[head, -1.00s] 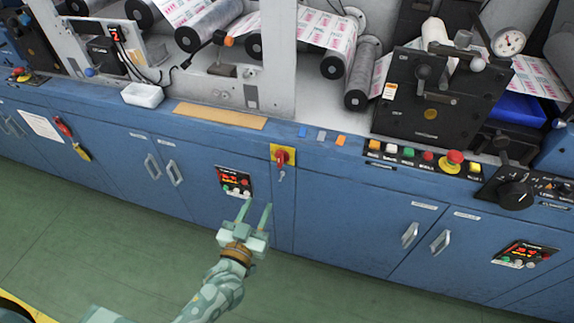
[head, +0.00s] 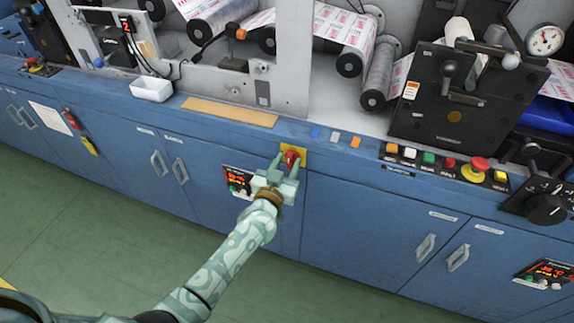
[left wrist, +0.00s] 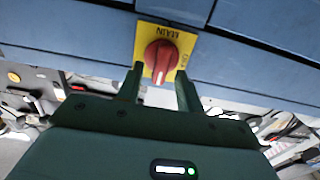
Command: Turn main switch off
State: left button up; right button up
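The main switch is a red rotary knob (head: 291,156) on a yellow plate (head: 304,151), set in the blue cabinet front below the worktop. In the left wrist view the knob (left wrist: 160,58) shows with a pale mark at its end, and the plate (left wrist: 144,36) reads "MAIN". My left gripper (head: 287,168) is in front of the switch, fingers pointing at it. In the left wrist view its two fingers (left wrist: 159,82) are apart, one on each side of the knob's near end. I cannot tell whether they touch it. My right gripper is not in view.
A small control panel with a red display (head: 238,181) is just left of my left gripper, partly hidden. A row of push buttons and a red emergency stop (head: 475,169) lie to the right on the worktop edge. Cabinet handles (head: 425,245) stick out. The green floor (head: 90,220) is clear.

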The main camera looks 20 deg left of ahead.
pick_arm(q)
grip_shut()
jog(key=n+p, duration=0.1)
jog(key=n, duration=0.2)
jog(key=shift+a+r, duration=0.1)
jog(key=shift+a, duration=0.05)
jog(key=n, duration=0.5)
jog(key=f+n, duration=0.1)
jog(key=n, duration=0.4)
jog(key=a+n, duration=0.1)
jog(key=n, duration=0.3)
jog(key=shift+f+n+b, duration=0.2)
jog(key=shift+n+b, duration=0.1)
jog(key=shift+n, duration=0.1)
dwell(0.3)
